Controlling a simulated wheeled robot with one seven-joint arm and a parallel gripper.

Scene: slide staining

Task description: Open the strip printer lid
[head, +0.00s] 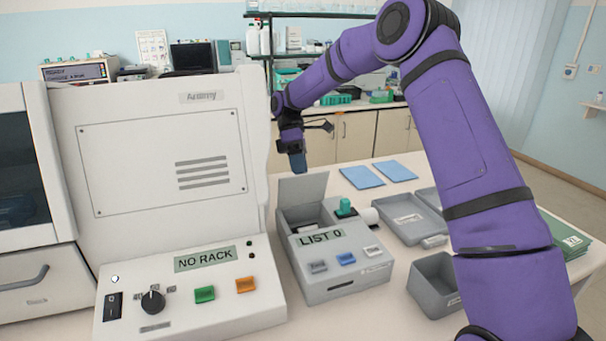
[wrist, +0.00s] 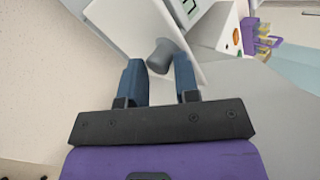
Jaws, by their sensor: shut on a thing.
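The strip printer (head: 335,265) is a grey box with a "LIST 0" display and several buttons on its front. Its lid (head: 306,189) stands raised at the back, near upright, and the bay under it shows. My gripper (head: 297,162) is behind the lid's top edge. In the wrist view, my gripper's blue fingers (wrist: 159,70) are on either side of a grey knob (wrist: 161,56) on the face of the lid (wrist: 140,22), shut on it. The contact is hidden behind the lid in the head view.
A large white machine (head: 160,160) with a "NO RACK" panel stands close on the left. Grey trays (head: 408,220), an open grey bin (head: 436,285) and blue mats (head: 362,177) lie to the right and behind.

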